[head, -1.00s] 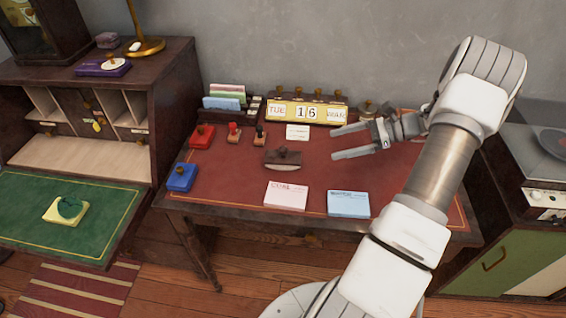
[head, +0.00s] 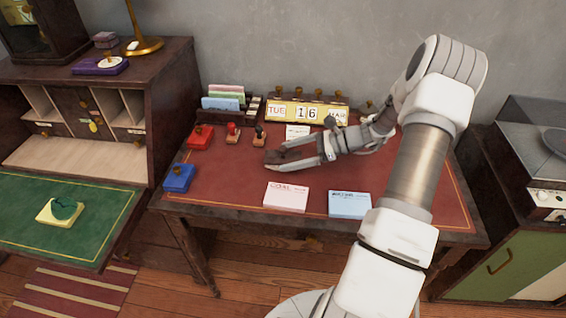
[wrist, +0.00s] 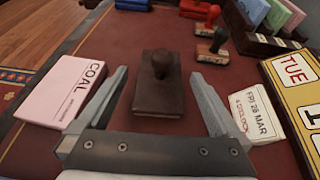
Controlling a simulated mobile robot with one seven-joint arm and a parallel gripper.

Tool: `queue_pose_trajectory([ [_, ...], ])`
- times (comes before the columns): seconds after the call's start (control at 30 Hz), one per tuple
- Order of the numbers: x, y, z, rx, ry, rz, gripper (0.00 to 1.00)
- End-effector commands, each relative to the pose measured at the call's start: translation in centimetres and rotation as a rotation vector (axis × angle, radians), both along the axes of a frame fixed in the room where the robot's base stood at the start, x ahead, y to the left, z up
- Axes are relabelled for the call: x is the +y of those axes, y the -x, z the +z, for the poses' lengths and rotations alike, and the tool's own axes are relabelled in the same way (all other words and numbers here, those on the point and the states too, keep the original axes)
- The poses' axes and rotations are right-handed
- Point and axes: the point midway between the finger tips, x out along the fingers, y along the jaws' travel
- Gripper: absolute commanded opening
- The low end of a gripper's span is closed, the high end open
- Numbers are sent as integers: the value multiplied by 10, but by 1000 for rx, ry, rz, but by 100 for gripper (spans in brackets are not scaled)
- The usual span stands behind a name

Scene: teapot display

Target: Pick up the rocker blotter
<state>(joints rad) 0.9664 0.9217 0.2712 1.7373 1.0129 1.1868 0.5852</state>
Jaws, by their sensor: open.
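The rocker blotter (wrist: 160,94) is a dark brown block with a round knob on top. It stands on the red desk top, between and just ahead of my gripper's two fingers in the wrist view. My gripper (wrist: 160,90) is open, with one finger on each side of the blotter and no visible contact. In the head view my gripper (head: 293,156) reaches in from the right, and its fingers partly hide the blotter (head: 273,156).
A pink COAL card stack (head: 286,197) and a blue card stack (head: 349,204) lie at the front. Two hand stamps (head: 233,132), a red box (head: 200,137) and a blue box (head: 179,178) are left. A calendar (head: 306,113) stands behind. The desk's right side is clear.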

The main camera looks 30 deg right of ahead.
Motion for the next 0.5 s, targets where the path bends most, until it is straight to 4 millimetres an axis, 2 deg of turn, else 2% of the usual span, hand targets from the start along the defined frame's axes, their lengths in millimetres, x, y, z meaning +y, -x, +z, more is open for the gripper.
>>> queue_pose_trajectory([
  [0.13,17,-9,-10,1,-2,1,100],
  [0.37,20,-11,-9,0,-1,1,100],
  [0.5,20,-11,-9,0,-1,1,77],
])
